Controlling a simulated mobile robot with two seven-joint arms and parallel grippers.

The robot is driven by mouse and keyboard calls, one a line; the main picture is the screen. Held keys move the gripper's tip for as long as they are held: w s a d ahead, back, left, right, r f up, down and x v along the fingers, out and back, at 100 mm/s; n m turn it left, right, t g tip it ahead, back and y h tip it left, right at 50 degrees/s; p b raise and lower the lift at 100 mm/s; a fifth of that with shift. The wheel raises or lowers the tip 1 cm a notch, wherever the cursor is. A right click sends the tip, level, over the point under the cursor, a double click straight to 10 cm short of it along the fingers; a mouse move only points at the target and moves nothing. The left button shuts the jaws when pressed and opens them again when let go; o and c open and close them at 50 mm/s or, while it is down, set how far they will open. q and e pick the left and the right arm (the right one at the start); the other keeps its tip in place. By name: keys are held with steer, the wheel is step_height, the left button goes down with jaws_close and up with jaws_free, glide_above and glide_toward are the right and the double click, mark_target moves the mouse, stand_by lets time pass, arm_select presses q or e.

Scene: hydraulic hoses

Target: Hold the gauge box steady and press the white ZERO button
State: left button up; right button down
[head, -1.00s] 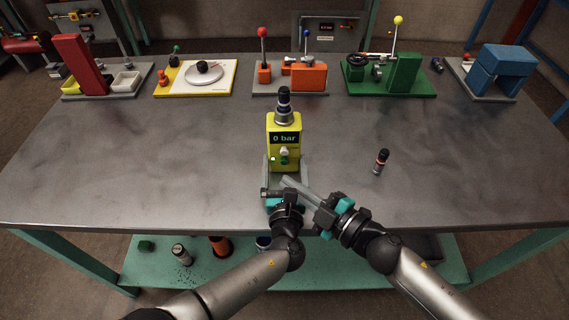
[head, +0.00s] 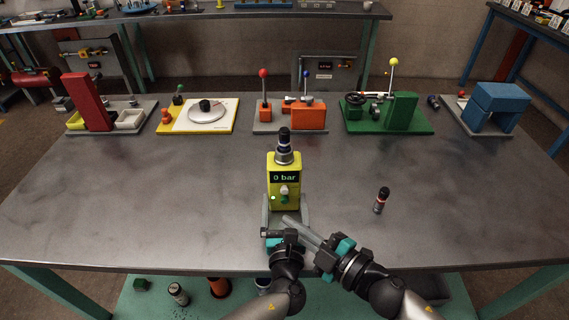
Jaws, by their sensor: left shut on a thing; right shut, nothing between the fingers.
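The yellow gauge box (head: 275,166) stands upright on the bench, its dark display reading "0 bar" and a black and silver fitting on top. On its front are a whitish button (head: 284,189), a green knob or button below it and a small lit green lamp. My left gripper (head: 285,209) is shut on the lower part of the box, one finger along each side. My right gripper (head: 287,219) is shut and empty. Its fingertips point up and left, just below the buttons in the picture; I cannot tell their distance from the box front.
Along the back edge are a red fixture (head: 88,101), a white dial plate (head: 206,113), an orange block (head: 309,117), a green fixture (head: 403,110) and a blue block (head: 500,98).

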arm_select(q)
steer(key=o, duration=1.6)
steer(key=shift+c, duration=0.2)
